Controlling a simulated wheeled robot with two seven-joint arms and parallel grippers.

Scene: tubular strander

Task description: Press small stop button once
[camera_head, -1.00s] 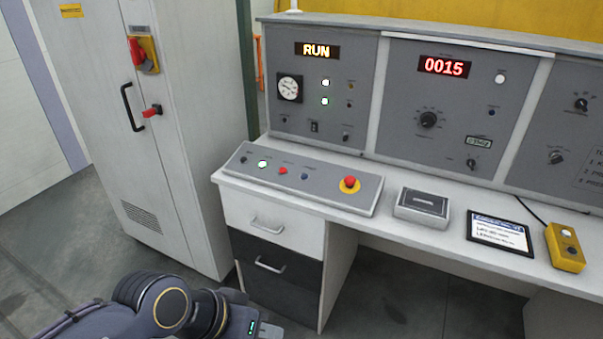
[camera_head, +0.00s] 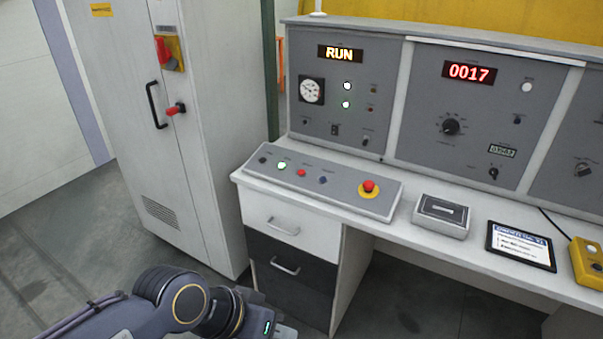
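The sloped button panel (camera_head: 335,187) lies on the white desk. A larger red mushroom button (camera_head: 369,186) sits on a yellow disc at the panel's right end. The button labels are too small to read. My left arm comes in at the bottom; its gripper (camera_head: 284,333) is cut off by the lower edge, below and apart from the panel. My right gripper is out of view.
Upright console displays read RUN (camera_head: 340,54) and 0017 (camera_head: 469,72). A grey box (camera_head: 441,215), a tablet (camera_head: 520,246) and a yellow box (camera_head: 588,260) lie on the desk. A tall cabinet (camera_head: 205,120) stands left. Drawers (camera_head: 290,225) are under the panel.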

